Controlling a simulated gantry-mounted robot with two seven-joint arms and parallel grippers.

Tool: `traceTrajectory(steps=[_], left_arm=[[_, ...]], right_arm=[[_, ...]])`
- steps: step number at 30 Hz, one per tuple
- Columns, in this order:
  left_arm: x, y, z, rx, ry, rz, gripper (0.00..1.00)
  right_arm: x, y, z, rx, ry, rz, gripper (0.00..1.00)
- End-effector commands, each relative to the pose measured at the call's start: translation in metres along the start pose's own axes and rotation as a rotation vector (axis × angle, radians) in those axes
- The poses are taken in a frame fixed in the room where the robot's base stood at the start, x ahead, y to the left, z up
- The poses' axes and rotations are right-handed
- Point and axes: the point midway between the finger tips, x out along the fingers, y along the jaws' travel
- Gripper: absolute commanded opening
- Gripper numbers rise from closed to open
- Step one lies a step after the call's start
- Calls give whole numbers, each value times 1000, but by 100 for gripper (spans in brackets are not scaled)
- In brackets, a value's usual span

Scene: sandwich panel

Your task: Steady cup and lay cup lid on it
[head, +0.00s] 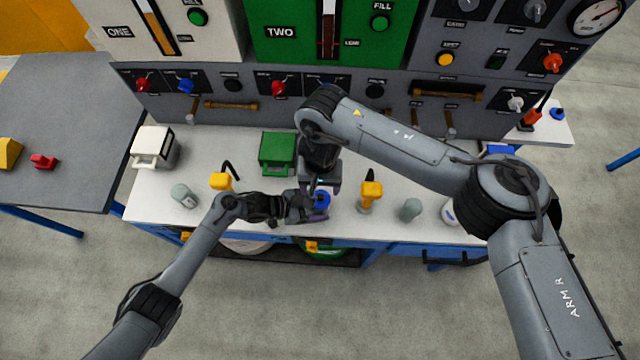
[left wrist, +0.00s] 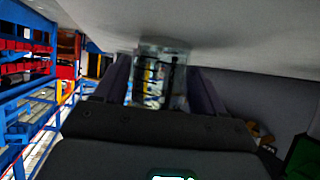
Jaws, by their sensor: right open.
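A clear cup (left wrist: 160,78) stands between the two fingers of my left gripper (left wrist: 160,90) in the left wrist view, and both fingers appear to touch its sides. In the head view my left gripper (head: 308,212) reaches in from the left at the bench's front edge. A round blue lid (head: 322,198) shows at the left gripper's fingers, where the cup is. Whether it sits flat on the rim cannot be seen. My right gripper (head: 321,187) points down just behind and above the lid, and is open. Its fingertips are partly hidden.
A green box (head: 277,152) is behind the left gripper. The panel (head: 235,85) rises at the back.

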Motion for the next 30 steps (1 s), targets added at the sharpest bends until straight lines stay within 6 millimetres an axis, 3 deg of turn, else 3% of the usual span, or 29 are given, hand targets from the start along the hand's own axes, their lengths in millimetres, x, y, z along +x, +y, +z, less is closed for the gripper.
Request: traceTrajectory(steps=[1,3,16,30], left_arm=[[0,0,0,0,0,0,79],[0,0,0,0,0,0,88],[-9,0,0,0,-1,-1,88],[-83,0,0,2,-2,-1,88]], right_arm=[[0,0,0,0,0,0,73],[0,0,0,0,0,0,73],[-2,0,0,0,0,0,73],[-14,0,0,0,0,0,73]])
